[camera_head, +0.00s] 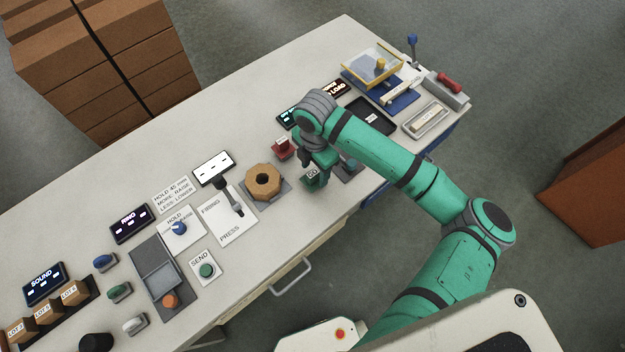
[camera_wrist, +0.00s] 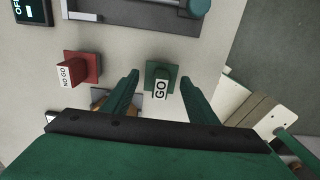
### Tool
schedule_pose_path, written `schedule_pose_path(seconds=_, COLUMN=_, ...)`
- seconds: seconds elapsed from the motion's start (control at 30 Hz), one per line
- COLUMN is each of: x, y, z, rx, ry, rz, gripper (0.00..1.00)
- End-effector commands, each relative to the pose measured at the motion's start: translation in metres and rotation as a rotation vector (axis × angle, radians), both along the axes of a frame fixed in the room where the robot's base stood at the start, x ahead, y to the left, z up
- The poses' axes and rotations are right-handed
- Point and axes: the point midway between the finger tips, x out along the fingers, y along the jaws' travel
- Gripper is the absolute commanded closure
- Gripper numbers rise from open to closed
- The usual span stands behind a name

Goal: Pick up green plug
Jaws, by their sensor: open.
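The green plug (camera_wrist: 161,73), a squarish block with a white "GO" label, stands upright on the bench in the wrist view. In the head view, the plug (camera_head: 309,182) shows just below my gripper (camera_head: 318,165), partly covered by it. In the wrist view, my open gripper (camera_wrist: 158,88) has one finger on each side of the plug. A red "NO GO" plug (camera_wrist: 82,69) stands to the left, outside the fingers.
A wooden ring (camera_head: 264,182) on a grey plate lies left of my gripper. A dark tray (camera_head: 373,117) is to the right, and a blue fixture (camera_head: 392,100) stands farther right. The bench's front edge, with a drawer handle (camera_head: 291,277), is close by.

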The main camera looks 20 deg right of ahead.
Motion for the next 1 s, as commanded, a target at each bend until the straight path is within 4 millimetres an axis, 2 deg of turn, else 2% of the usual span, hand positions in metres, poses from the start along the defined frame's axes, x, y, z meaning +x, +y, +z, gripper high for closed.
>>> schedule_pose_path(seconds=0.33, x=-0.004, y=0.006, z=-0.043, rx=0.001, ry=0.001, rz=0.000, gripper=0.47)
schedule_pose_path(seconds=0.67, x=-0.004, y=0.006, z=-0.050, rx=0.000, ry=0.000, rz=0.002, gripper=0.47)
schedule_pose_path(seconds=0.8, x=-0.004, y=0.006, z=-0.050, rx=0.000, ry=0.000, rz=0.002, gripper=0.77)
schedule_pose_path(seconds=1.0, x=-0.004, y=0.006, z=-0.049, rx=0.000, ry=0.000, rz=0.002, gripper=0.77)
